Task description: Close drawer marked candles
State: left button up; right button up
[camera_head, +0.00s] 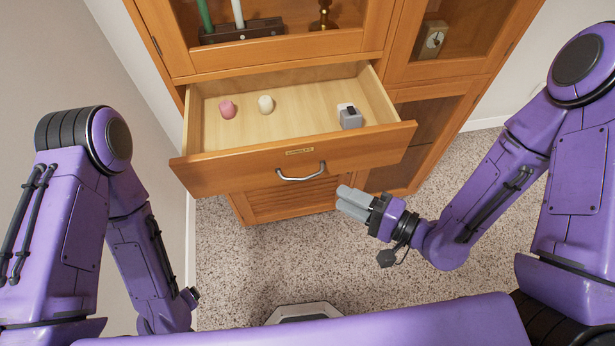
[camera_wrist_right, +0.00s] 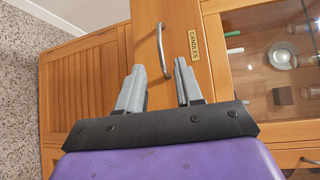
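A wooden drawer (camera_head: 245,171) stands pulled out from the cabinet in the head view. Its front has a small label plate (camera_head: 300,151) and a curved metal handle (camera_head: 301,174). In the right wrist view the label (camera_wrist_right: 193,45) reads "CANDLES", beside the handle (camera_wrist_right: 162,50). My right gripper (camera_head: 341,198) is in front of the drawer, just right of and below the handle. In the wrist view its two fingers (camera_wrist_right: 160,64) are apart with nothing between them, pointing at the drawer front. Contact with the front cannot be told. My left arm hangs at the left; its fingers are not visible.
Inside the drawer lie a pink candle (camera_head: 227,109), a white candle (camera_head: 265,104) and a grey box-like item (camera_head: 350,118). The cabinet has glass doors, with a clock (camera_head: 431,40) behind one. A wall (camera_head: 75,60) runs along the left. Carpet (camera_head: 270,255) in front is clear.

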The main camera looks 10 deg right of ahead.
jog(key=b+x, duration=0.3)
jog(key=x, duration=0.7)
jog(key=shift+w, duration=0.15)
jog(key=shift+a+f, duration=0.1)
jog(key=shift+a, duration=0.05)
grip_shut()
